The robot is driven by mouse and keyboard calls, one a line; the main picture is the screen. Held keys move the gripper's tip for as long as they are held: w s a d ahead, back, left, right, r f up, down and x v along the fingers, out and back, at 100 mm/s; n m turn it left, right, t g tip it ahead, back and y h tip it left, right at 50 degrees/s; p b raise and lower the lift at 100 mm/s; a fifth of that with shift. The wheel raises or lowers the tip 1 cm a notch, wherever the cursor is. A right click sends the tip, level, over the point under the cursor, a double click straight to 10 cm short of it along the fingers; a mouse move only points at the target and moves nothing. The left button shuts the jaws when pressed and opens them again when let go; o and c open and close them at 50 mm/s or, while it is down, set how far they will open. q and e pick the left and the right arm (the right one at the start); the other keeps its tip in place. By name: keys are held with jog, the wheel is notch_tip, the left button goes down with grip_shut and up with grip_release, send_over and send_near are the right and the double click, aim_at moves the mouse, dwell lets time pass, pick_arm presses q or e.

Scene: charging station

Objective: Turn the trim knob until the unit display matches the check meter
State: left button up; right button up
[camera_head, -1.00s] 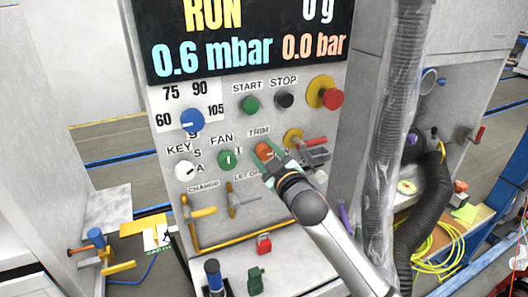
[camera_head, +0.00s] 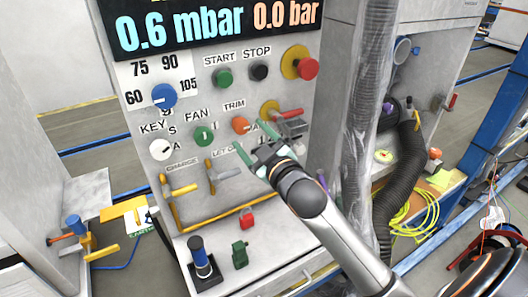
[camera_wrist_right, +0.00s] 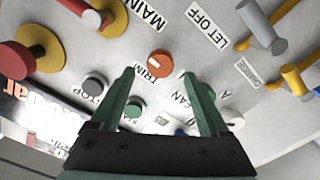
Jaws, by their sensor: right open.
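The orange trim knob (camera_head: 241,125) is on the grey panel under the TRIM label; it also shows in the right wrist view (camera_wrist_right: 159,63). The unit display (camera_head: 215,27) reads 0.6 mbar in blue and 0.0 bar in orange; its top is cut off. I cannot pick out a check meter. My right gripper (camera_head: 253,141) is open and empty, just below the trim knob and apart from it. In the right wrist view, its two green fingers (camera_wrist_right: 159,80) point toward the panel, with the knob beyond and between their tips. My left gripper is not in view.
Close to the trim knob are the green FAN knob (camera_head: 204,136), a red-handled valve (camera_head: 287,115) and yellow-handled levers (camera_head: 180,190). A red emergency button (camera_head: 307,68) sits higher. A wrapped column (camera_head: 368,100) and black hose (camera_head: 402,170) stand right of the panel.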

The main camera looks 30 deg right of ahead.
jog(key=s, duration=0.6)
jog(key=shift+s+a+b, duration=0.2)
jog(key=shift+s+b, duration=0.1)
jog(key=shift+s, duration=0.05)
jog(key=s+a+f+m+g+y+p, duration=0.1)
jog(key=s+a+f+g, duration=0.2)
jog(key=f, duration=0.8)
jog(key=s+a+f+m+g+y+p, duration=0.1)
jog(key=s+a+f+g, duration=0.15)
jog(key=f, duration=0.85)
jog(key=s+a+f+m+g, duration=0.1)
jog(key=s+a+f, duration=0.2)
jog(key=s+f, duration=0.3)
jog(key=s+a+f+m+g+y, duration=0.1)
jog(key=s+a+f+g, duration=0.1)
jog(key=s+f, duration=0.4)
jog(key=shift+s+a+f, duration=0.25)
jog(key=shift+s+a, duration=0.15)
jog(key=shift+s, duration=0.1)
dwell(3.1)
